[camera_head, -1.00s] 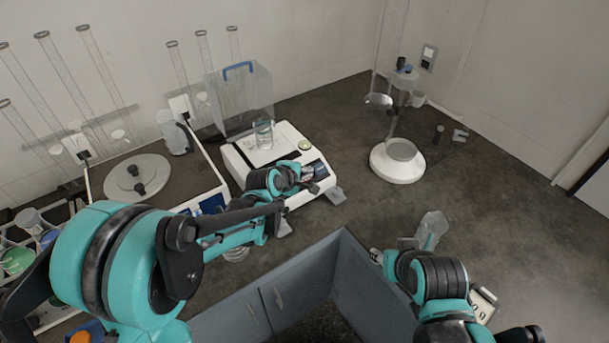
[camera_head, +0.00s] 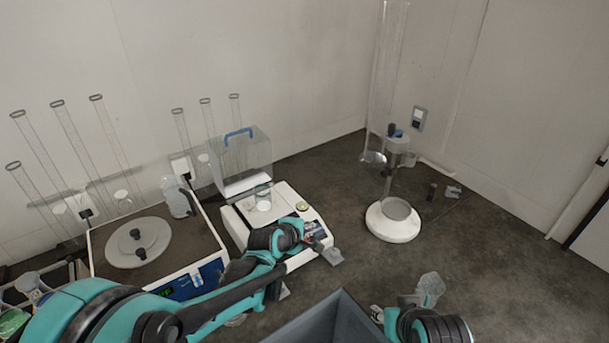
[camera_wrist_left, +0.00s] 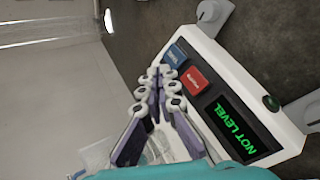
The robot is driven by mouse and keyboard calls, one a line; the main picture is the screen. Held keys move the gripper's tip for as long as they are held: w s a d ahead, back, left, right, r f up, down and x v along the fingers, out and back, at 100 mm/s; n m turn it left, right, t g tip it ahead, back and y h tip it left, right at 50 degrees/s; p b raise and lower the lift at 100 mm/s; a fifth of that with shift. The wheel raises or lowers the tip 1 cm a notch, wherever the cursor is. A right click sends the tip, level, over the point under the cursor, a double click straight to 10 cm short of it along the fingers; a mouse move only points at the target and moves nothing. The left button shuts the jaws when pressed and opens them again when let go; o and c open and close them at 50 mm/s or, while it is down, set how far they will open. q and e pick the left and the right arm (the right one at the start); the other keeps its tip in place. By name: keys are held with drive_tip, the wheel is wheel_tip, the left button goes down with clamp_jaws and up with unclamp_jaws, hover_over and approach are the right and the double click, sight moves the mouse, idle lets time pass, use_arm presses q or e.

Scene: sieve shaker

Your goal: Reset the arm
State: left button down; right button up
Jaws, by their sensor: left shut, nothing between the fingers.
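My left gripper (camera_head: 318,238) is in front of the white balance (camera_head: 235,222), by its front panel. In the left wrist view its fingers (camera_wrist_left: 160,78) are closed together with nothing between them, over the panel with a blue button, a red button (camera_wrist_left: 195,81) and a screen (camera_wrist_left: 236,122) reading "NOT LEVEL". Whether they touch the panel I cannot tell. A clear beaker (camera_head: 264,196) stands on the balance.
A clear cover with a blue handle (camera_head: 238,133) stands at the back of the balance. A device with a round plate (camera_head: 137,252) is to its left. A stand with a white round base (camera_head: 393,222) is to its right.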

use_arm(q)
drive_tip(key=shift+r, duration=0.1)
drive_tip(key=s+a+r+m+y, duration=0.1)
drive_tip(key=s+a+m, duration=0.4)
drive_tip(key=s, duration=0.3)
drive_tip(key=s+a+r+m+g+y, duration=0.1)
drive_tip(key=s+a+m+y, duration=0.1)
drive_tip(key=s+a+m, duration=0.3)
drive_tip(key=s+a+r+m+g+y, duration=0.1)
drive_tip(key=s+a+m, duration=0.4)
drive_tip(key=s, duration=0.8)
drive_tip(key=a, duration=0.3)
drive_tip(key=shift+s+y, duration=0.25)
drive_tip(key=shift+y, duration=0.15)
